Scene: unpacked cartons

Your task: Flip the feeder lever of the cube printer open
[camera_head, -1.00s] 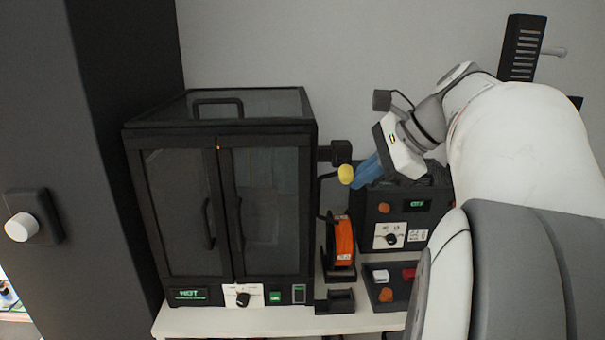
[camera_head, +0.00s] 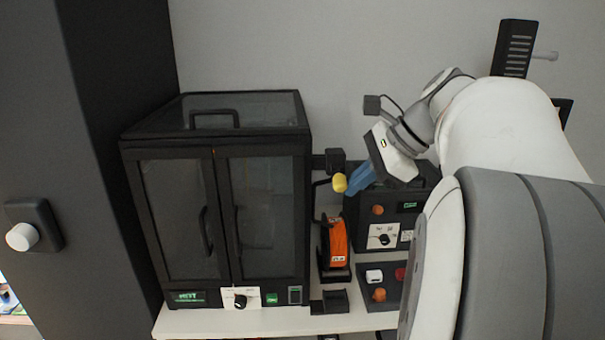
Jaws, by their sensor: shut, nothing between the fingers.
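The cube printer (camera_head: 212,284) is a black cabinet with two glazed doors, standing at the left of the white table. A small black feeder block (camera_head: 335,160) is fixed to its right side. The feeder lever, a thin dark rod with a yellow knob (camera_head: 339,183), sticks out below the block, with the knob at its right end. My gripper (camera_head: 352,184) has blue fingers that are shut and empty. Their tips are right beside the knob, on its right; I cannot tell whether they touch it.
An orange spool (camera_head: 337,243) stands below the lever. A black control box (camera_head: 362,216) is behind and below my gripper. A tray (camera_head: 368,297) with small white, orange and red parts lies in front of it. A dark pillar (camera_head: 105,150) stands at the left.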

